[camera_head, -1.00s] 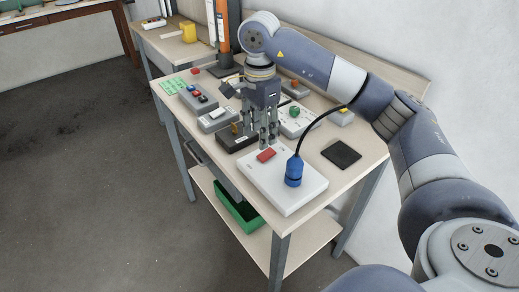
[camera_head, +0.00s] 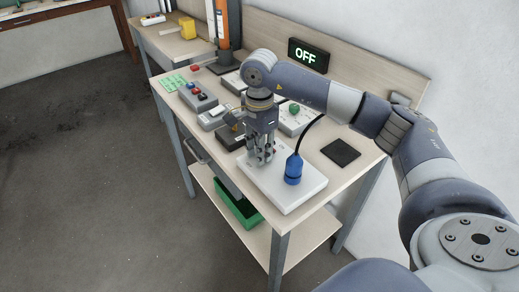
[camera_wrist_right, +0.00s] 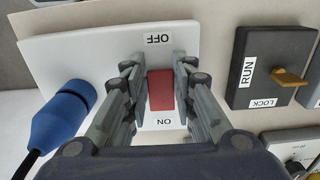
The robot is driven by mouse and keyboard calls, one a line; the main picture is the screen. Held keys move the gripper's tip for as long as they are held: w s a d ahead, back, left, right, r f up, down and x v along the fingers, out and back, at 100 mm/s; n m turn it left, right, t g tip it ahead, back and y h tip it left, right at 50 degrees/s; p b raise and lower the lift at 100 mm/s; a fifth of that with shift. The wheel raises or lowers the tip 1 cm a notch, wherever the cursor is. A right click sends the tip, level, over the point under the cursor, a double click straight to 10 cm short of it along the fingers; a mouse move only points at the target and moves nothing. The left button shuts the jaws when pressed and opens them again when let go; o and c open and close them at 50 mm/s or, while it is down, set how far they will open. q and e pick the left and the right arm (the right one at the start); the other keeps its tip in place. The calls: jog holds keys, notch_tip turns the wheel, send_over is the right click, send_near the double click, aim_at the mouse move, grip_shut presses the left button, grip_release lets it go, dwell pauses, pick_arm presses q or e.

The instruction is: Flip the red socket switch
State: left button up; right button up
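The red socket switch (camera_wrist_right: 160,90) is set in a white socket plate (camera_wrist_right: 60,50), between a label OFF above it and a label ON below it in the right wrist view. The plate also shows in the head view (camera_head: 302,200). My right gripper (camera_head: 261,160) points down at the plate and hides the switch there. In the right wrist view its fingers (camera_wrist_right: 160,68) stand on either side of the switch, with narrow gaps. It looks partly open and holds nothing. My left gripper is not in view.
A blue plug (camera_head: 293,169) with a black cable stands in the plate beside my gripper. A dark RUN/LOCK box (camera_wrist_right: 270,65) with a yellow knob is on the other side. A lit OFF sign (camera_head: 308,55) hangs behind. A black pad (camera_head: 341,151) lies to the right.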

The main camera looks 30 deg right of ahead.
jog(key=shift+d, duration=0.1)
jog(key=shift+d+y+b, duration=0.25)
jog(key=shift+y+b, duration=0.65)
jog(key=shift+y, duration=0.1)
jog(key=shift+d+r+y+b, duration=0.1)
jog(key=shift+d+y+b, duration=0.05)
jog(key=shift+y+b, duration=0.5)
jog(key=shift+r+y, duration=0.2)
jog(key=shift+y, duration=0.25)
jog(key=o, duration=1.1)
jog(key=shift+c, duration=0.2)
